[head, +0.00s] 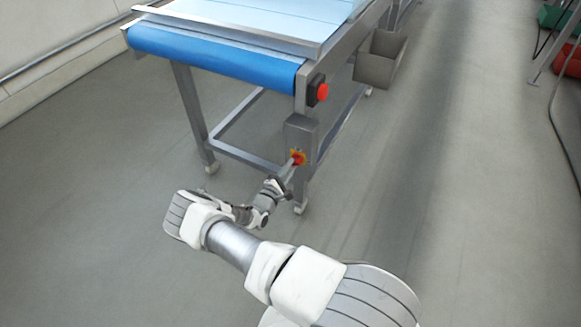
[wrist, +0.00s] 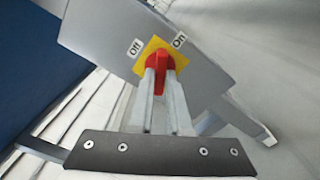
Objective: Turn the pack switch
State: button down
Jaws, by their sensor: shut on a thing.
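The pack switch (wrist: 157,60) is a red rotary knob on a yellow plate, on a grey box with an "Off" label (wrist: 135,48) and an "On" label (wrist: 180,40). In the head view the switch (head: 297,158) sits on the grey box (head: 301,130) at the conveyor's near corner leg. My gripper (wrist: 160,76) is shut on the red knob, one finger on each side. In the head view my gripper (head: 288,168) reaches the knob from the lower left. The fingertips hide part of the knob, and its exact setting is hard to tell.
The conveyor has a blue belt (head: 215,58) and a steel frame on castors. A black box with a red button (head: 322,91) is above the switch box. A grey bin (head: 380,59) hangs on the conveyor's right side. The floor (head: 450,190) to the right is clear.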

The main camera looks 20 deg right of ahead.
jog(key=c, duration=0.9)
grip_release()
jog(key=shift+o, duration=0.2)
jog(key=p+v, duration=0.3)
jog(key=v, duration=1.4)
jog(key=shift+s+a, duration=0.2)
